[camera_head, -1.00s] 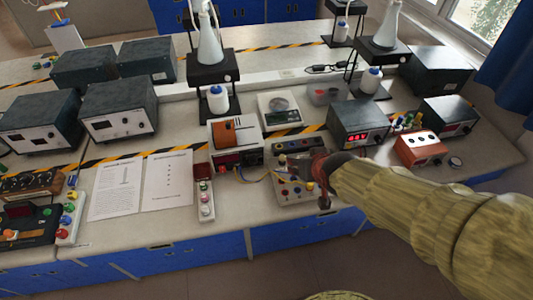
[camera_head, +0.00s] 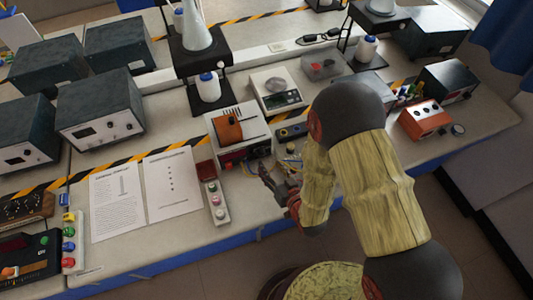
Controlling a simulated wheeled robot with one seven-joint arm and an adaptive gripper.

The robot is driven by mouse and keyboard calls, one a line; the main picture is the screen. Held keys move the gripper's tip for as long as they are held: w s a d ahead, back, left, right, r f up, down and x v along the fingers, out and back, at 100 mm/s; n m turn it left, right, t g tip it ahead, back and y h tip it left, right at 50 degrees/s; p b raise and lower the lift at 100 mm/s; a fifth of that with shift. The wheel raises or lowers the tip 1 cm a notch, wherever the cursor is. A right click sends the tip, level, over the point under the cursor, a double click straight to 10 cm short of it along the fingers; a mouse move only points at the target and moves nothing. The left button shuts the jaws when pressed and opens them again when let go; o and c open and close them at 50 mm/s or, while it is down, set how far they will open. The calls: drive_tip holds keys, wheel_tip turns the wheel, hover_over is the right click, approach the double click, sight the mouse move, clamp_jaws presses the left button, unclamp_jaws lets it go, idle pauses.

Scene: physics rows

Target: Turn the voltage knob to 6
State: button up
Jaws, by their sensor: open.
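A voltage knob cannot be made out for certain at this size. A small white power unit (camera_head: 224,122) with a dark front and red parts stands at the middle of the bench. A pale board (camera_head: 292,150) with small knobs and wires lies to its right, largely hidden behind my arm. My gripper (camera_head: 264,174) is open and empty, with its fingers pointing up and left. In the picture it lies just below the power unit's front and at the board's left side. I cannot tell its height above the bench.
Printed sheets (camera_head: 172,185) lie farther left. An orange box (camera_head: 425,122) is to the right. The bench's front edge is close.

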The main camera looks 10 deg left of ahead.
sight(263, 156)
drive_tip(key=x, duration=0.7)
drive_tip(key=shift+b, duration=0.3)
drive_tip(key=shift+c, duration=0.4)
clamp_jaws()
